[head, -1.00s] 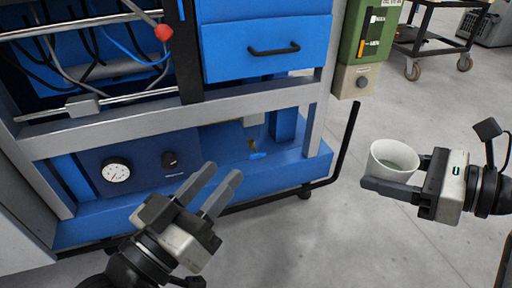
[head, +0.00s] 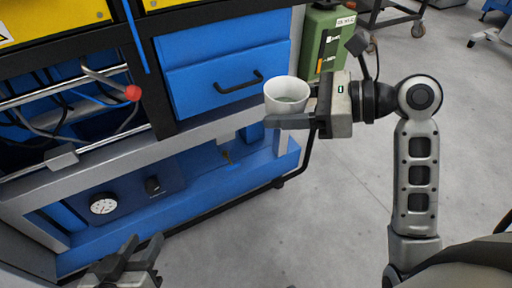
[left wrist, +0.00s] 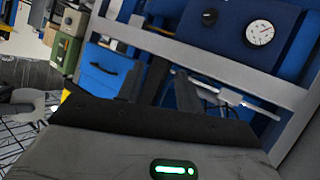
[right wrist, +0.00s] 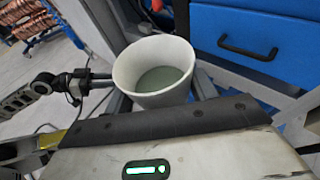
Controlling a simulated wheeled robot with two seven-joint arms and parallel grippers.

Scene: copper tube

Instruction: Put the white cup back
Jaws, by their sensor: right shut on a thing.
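The white cup (head: 287,92) is upright, with a greenish-grey inside, in front of the blue cart's drawer in the head view. My right gripper (head: 290,120) is shut on it and holds it up from the right. In the right wrist view the cup (right wrist: 150,75) stands just beyond the dark gripper edge, its rim facing up. My left gripper (head: 138,250) is at the lower left of the head view, apart from the cup, its fingers spread and nothing between them.
The blue cart (head: 225,55) has a drawer with a black handle, a grey frame and a lower panel with a round gauge (head: 103,204). A green canister (head: 325,40) stands behind the cup. The grey floor (head: 340,200) in the middle is clear.

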